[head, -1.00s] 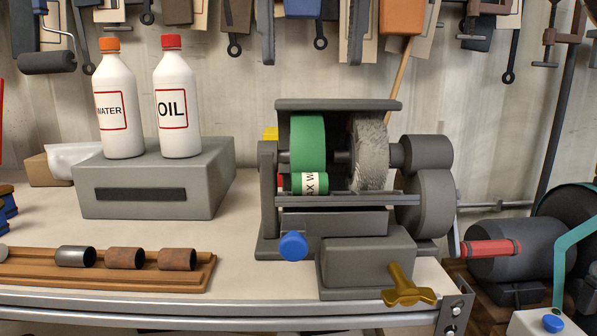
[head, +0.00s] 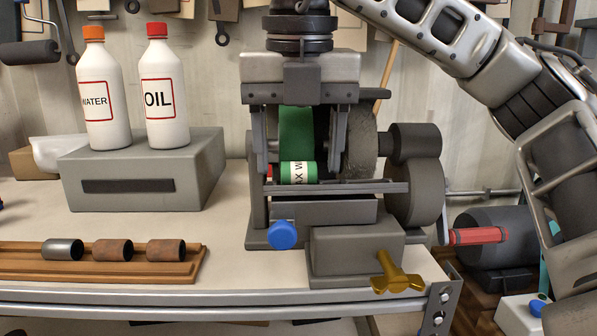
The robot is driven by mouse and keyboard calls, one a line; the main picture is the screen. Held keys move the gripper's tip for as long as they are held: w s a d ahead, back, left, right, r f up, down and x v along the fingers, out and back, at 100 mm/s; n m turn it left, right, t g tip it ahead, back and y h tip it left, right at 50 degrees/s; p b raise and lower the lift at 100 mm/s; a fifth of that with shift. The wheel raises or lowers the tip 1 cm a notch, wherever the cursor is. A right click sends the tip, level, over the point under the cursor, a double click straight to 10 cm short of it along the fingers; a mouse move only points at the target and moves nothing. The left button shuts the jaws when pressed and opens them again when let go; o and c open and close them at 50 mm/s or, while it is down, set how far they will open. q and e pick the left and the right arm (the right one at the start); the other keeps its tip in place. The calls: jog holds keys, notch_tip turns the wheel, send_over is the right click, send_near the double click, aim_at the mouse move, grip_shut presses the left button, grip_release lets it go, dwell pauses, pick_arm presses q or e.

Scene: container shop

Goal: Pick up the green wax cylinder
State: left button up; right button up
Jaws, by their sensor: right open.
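The green wax cylinder (head: 298,172) has a white label band and lies in the grinding machine, in front of the green wheel (head: 296,130) and behind a grey bar. My right gripper (head: 300,172) comes down from above over the machine. Its two fingers are apart, one on each side of the green wheel and cylinder in the picture. It is open, and I cannot tell whether the fingers touch anything. My left gripper is not in view.
The machine (head: 360,245) has a blue knob (head: 283,235) and a brass wing handle (head: 397,275) at the front. A grey box (head: 150,170) with a water bottle (head: 101,95) and an oil bottle (head: 164,95) stands left. A wooden rack (head: 100,268) holds metal cylinders. The bench between is clear.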

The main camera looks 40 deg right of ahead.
jog(key=shift+f, duration=0.25)
jog(key=c, duration=1.1)
jog(key=shift+o, duration=0.2)
jog(key=shift+r, duration=0.15)
